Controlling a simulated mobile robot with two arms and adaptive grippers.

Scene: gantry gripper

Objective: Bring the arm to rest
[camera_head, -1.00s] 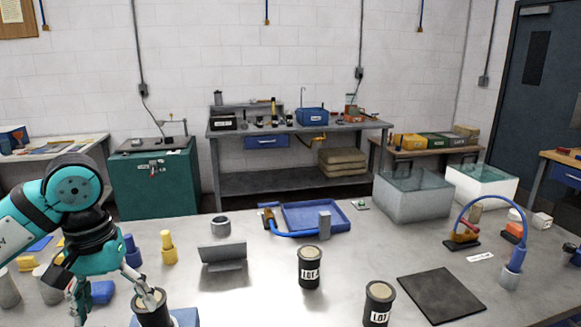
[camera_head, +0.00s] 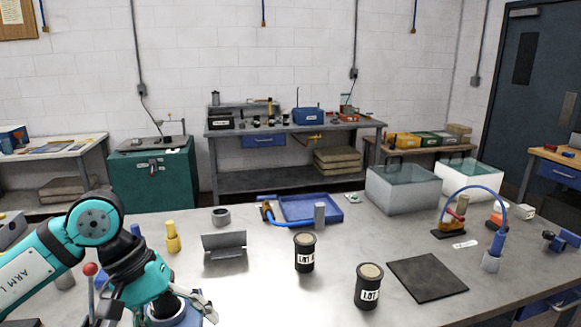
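My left arm, teal and black, comes in from the left. Its gripper (camera_head: 165,308) is low at the bottom edge of the head view, with its grey fingers spread apart. A dark round shape and a blue piece show between and behind the fingers; I cannot tell how much of this is a canister. No held object is clear. My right arm and gripper are out of view.
Two black labelled canisters (camera_head: 305,252) (camera_head: 369,286) stand upright on the metal table. A grey bracket (camera_head: 224,246), yellow plug (camera_head: 172,238), blue tray (camera_head: 312,209) and black mat (camera_head: 427,278) lie around them. A red-knobbed lever (camera_head: 90,269) stands beside my arm.

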